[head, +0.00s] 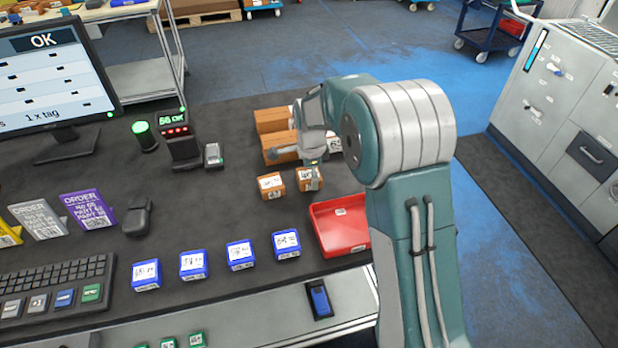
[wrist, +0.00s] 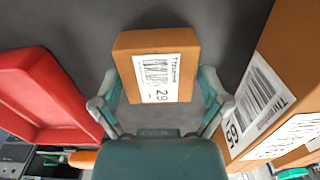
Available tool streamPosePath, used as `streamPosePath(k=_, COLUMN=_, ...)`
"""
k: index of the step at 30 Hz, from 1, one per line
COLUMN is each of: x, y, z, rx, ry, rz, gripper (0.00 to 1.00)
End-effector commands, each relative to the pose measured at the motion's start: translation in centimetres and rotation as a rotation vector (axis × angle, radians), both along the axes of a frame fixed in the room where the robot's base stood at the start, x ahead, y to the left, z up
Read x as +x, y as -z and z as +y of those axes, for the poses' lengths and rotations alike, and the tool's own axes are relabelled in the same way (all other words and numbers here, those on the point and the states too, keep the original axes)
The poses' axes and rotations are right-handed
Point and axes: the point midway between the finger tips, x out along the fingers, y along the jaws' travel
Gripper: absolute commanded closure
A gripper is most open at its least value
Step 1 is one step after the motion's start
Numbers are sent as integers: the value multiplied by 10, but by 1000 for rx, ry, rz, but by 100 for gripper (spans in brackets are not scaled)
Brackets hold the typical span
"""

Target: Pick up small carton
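Two small brown cartons with white labels stand on the dark mat in the head view, a left one (head: 271,186) and a right one (head: 308,184). My gripper (head: 294,165) is over this area, and one finger partly covers the right carton. In the wrist view a small brown carton (wrist: 158,65) with a barcode label faces me. My gripper (wrist: 160,98) is open there, one finger on each side of the carton, with visible gaps. I cannot tell for sure which of the two cartons this is.
Larger brown cartons (head: 272,120) stand behind the small ones and show close on the right in the wrist view (wrist: 285,85). A red tray (head: 340,232) lies in front, at the left in the wrist view (wrist: 35,95). Several blue boxes (head: 240,255) line the front.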

Motion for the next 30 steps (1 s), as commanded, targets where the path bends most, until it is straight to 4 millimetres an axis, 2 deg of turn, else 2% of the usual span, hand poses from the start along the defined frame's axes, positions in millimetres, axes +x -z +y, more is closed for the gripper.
streamPosePath(k=1, x=0, y=0, z=0, rx=0, ry=0, rz=0, gripper=45)
streamPosePath(k=3, x=0, y=0, z=0, rx=0, ry=0, rz=0, gripper=73)
streamPosePath(k=13, x=0, y=-1, z=-1, rx=1, ry=0, rz=1, gripper=74)
streamPosePath(k=17, x=0, y=-8, z=-1, rx=1, ry=0, rz=0, gripper=74)
streamPosePath(k=23, x=-1, y=-36, z=2, rx=1, ry=-1, rz=-2, gripper=74)
streamPosePath(k=30, x=-22, y=-79, z=34, rx=1, ry=-4, rz=-2, gripper=74)
